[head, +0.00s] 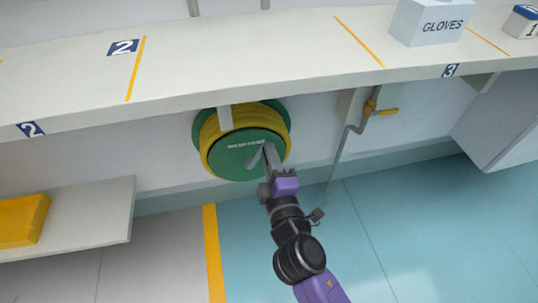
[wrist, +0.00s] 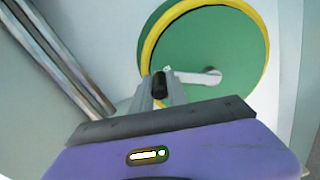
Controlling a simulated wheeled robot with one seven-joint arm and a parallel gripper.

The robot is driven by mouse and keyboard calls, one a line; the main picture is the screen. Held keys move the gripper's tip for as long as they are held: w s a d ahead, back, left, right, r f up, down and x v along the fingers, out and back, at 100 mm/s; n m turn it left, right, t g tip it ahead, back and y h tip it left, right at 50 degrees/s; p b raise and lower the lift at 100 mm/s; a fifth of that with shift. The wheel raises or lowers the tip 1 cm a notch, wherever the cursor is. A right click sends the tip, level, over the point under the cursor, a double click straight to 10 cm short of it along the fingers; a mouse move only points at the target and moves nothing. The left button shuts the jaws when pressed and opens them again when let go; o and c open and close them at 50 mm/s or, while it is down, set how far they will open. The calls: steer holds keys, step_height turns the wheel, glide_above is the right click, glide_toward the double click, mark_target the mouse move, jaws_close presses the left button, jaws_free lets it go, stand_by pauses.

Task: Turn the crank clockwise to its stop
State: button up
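The hose reel (head: 235,160) is a green disc with a yellow hose round it, hung under the counter. Its light grey crank arm (head: 254,158) shows on the front face; it also shows in the wrist view (wrist: 205,77), running right from a black crank knob (wrist: 160,85). My gripper (head: 268,150) reaches up to the reel's face. In the wrist view, the grey fingers of my gripper (wrist: 162,88) lie close on both sides of the knob and look shut on it. Part of the knob is hidden by the fingers.
The counter (head: 200,75) overhangs the reel and bears a gloves box (head: 430,22). A grey pipe with a yellow-handled valve (head: 372,107) runs down to the right of the reel. A low shelf (head: 90,215) with a yellow item stands at the left. The blue floor is open on the right.

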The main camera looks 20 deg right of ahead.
steer(key=o, duration=0.4)
steer(key=shift+d+f, duration=0.1)
steer(key=shift+o, duration=0.2)
steer(key=s, duration=0.8)
steer(key=shift+w, duration=0.1)
